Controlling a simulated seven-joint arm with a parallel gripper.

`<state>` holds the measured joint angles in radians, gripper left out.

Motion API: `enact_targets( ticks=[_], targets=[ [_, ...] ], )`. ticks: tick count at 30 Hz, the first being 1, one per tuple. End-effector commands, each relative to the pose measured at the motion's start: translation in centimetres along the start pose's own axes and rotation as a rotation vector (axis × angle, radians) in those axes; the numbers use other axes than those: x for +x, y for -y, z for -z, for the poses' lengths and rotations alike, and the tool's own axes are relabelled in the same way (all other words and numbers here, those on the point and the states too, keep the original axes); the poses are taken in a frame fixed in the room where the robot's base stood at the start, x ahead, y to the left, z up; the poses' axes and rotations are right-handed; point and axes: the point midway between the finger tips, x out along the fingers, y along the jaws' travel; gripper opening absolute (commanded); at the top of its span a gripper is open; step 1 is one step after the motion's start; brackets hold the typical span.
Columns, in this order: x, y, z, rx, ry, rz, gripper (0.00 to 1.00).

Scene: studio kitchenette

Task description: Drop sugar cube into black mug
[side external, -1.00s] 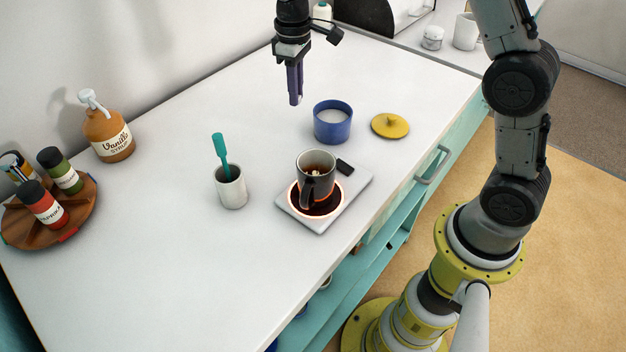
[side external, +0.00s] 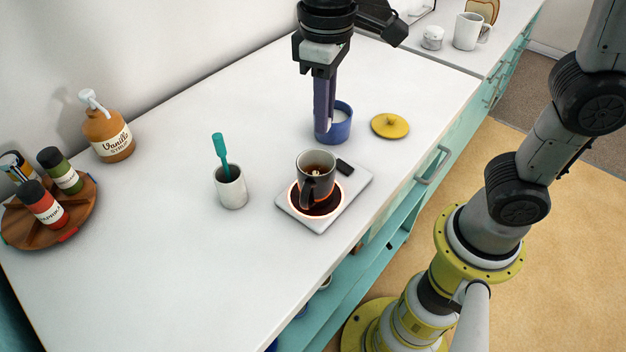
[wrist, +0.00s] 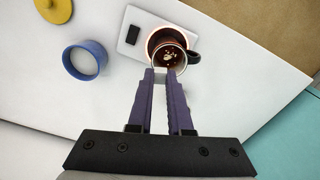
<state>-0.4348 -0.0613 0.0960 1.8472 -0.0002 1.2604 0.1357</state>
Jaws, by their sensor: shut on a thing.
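The black mug (side external: 316,163) stands upright on a glowing warmer plate and holds dark liquid with small pale bits on top; its handle faces the side camera. In the wrist view the mug (wrist: 184,66) is just beyond my fingertips. My gripper (side external: 323,130) has purple fingers pointing down, in front of the blue bowl and behind the mug in the side view. In the wrist view my gripper (wrist: 160,76) is shut on a small whitish sugar cube (wrist: 160,73). The cube is hidden in the side view.
The warmer (side external: 300,213) has a black block on it. A blue bowl (side external: 341,131) of white contents and its yellow lid (side external: 390,125) are behind. A white cup with a teal utensil (side external: 231,187) stands left. A syrup bottle (side external: 107,135) and spice rack (side external: 52,215) are further left.

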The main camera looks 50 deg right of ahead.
Motion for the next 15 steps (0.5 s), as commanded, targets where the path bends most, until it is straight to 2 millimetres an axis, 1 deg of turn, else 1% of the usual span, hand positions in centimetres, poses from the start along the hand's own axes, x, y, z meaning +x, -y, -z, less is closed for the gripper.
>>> enact_targets(
  ticks=[5,9,15],
  targets=[
    [1.6,0.0,-0.1,0.0,0.003,0.0,0.0],
    [3.2,0.0,-0.1,0.0,0.003,0.0,0.0],
    [5.0,0.0,0.0,-0.001,0.001,0.0,0.0]
  ],
)
